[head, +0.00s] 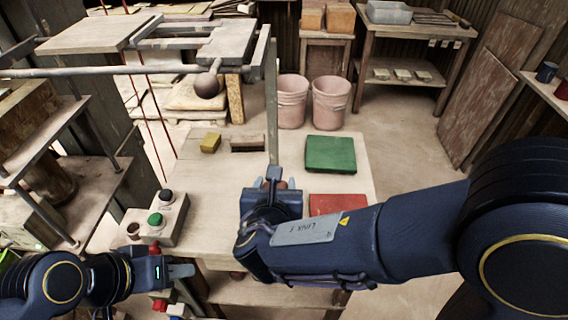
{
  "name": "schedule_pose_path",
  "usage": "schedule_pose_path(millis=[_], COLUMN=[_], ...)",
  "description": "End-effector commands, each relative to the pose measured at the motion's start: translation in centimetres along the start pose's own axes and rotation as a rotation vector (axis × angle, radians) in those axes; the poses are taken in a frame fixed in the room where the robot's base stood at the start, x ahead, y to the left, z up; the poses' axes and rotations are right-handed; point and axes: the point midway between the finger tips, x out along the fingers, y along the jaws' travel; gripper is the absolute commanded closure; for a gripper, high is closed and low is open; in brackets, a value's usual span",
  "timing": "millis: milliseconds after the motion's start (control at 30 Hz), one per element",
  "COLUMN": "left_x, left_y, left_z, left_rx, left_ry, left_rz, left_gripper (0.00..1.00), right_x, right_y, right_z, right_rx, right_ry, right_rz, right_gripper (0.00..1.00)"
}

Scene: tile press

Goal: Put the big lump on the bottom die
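My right gripper (273,184) points away from me over the middle of the worktable, left of the red mat. A brown lump (283,184) shows only in small part at its fingertips. The gripper body hides the rest, and I cannot tell whether the fingers hold it. My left gripper (181,270) is low at the left, by the table's near left corner, with nothing seen in it; its opening is unclear. A low rectangular block (247,143) lies farther back on the table beside a press post; I cannot tell whether it is the bottom die.
The worktable (215,185) carries a yellow block (211,143), a green mat (330,153) and a red mat (325,204). A control box (176,222) with black and green buttons stands at its left edge. The press's ball-ended lever (207,85) and post (272,100) rise at the back.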

Motion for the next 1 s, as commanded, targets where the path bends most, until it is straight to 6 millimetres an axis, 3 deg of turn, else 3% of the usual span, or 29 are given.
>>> schedule_pose_path(millis=[133, 267, 367, 500, 700, 833, 1000], left_x=[0.0, 0.0, 0.0, 0.0, 0.0, 0.0, 0.0], left_y=[0.0, 0.0, 0.0, 0.0, 0.0, 0.0, 0.0], left_z=[0.0, 0.0, 0.0, 0.0, 0.0, 0.0, 0.0], left_rx=[0.0, 0.0, 0.0, 0.0, 0.0, 0.0, 0.0], left_ry=[0.0, 0.0, 0.0, 0.0, 0.0, 0.0, 0.0], left_rz=[0.0, 0.0, 0.0, 0.0, 0.0, 0.0, 0.0], left_gripper=[0.64, 0.64, 0.64, 0.64, 0.64, 0.64, 0.64], right_x=[-0.7, 0.6, 2.9, 6.2, 8.8, 9.4, 9.6], right_y=[0.1, -1.6, -4.9, -11.3, -19.4, -22.7, -24.2], right_z=[0.1, 0.2, 0.4, 0.1, -1.3, -2.1, -2.6], right_rx=[0.0, 0.013, 0.033, 0.065, 0.098, 0.11, 0.116], right_ry=[-0.001, -0.003, -0.006, -0.011, -0.008, -0.004, -0.001], right_rz=[-0.001, -0.028, -0.073, -0.15, -0.233, -0.264, -0.277], right_gripper=[0.84, 0.84, 0.84, 0.84, 0.84, 0.84, 0.84])
